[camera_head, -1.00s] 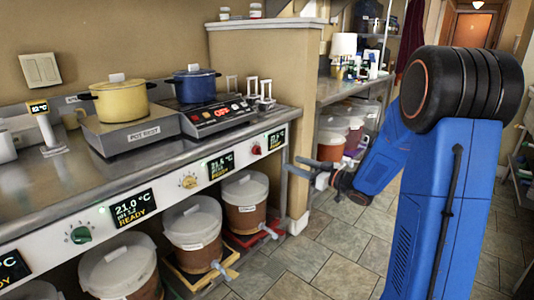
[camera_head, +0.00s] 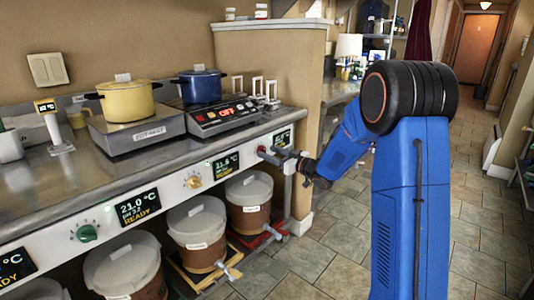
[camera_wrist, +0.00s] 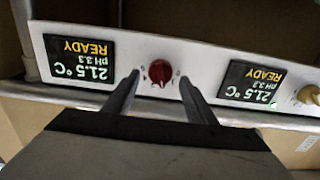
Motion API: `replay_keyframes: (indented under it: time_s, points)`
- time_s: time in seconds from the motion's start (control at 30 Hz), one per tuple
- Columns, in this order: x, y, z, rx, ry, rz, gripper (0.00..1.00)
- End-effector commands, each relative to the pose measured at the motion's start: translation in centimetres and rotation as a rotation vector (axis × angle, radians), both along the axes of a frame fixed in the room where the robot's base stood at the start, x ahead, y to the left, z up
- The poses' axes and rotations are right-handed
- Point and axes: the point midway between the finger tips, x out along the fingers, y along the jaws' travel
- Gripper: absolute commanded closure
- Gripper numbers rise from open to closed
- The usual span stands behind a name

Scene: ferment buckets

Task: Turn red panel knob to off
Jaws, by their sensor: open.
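The red knob (camera_wrist: 160,72) sits on the white control panel (camera_wrist: 195,60) between two dark displays in the wrist view, which is upside down. Its pointer mark sits at the lower side there. My gripper (camera_wrist: 158,82) is open, with one finger on each side of the knob; I cannot tell whether either touches it. In the head view, my gripper (camera_head: 274,155) is at the right end of the panel, in front of the red knob (camera_head: 262,151), which is mostly hidden.
A yellow knob (camera_head: 193,181) and a green knob (camera_head: 87,232) are farther left on the panel. Lidded buckets (camera_head: 196,235) with taps stand below. A yellow pot (camera_head: 126,102) and a blue pot (camera_head: 199,86) stand above. The tiled floor (camera_head: 320,245) in front is clear.

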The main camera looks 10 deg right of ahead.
Motion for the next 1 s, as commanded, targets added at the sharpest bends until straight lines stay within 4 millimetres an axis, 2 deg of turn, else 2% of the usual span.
replay_keyframes:
  time_s: [0.2,0.53,0.7,1.0]
  points:
    - [1.4,1.0,-0.1,0.0,0.001,-0.001,0.49]
    - [1.6,1.2,0.0,0.001,0.001,-0.001,0.49]
    - [1.6,1.2,0.0,0.001,0.001,-0.001,0.89]
    - [1.6,1.2,0.0,-0.018,-0.013,-0.001,0.89]
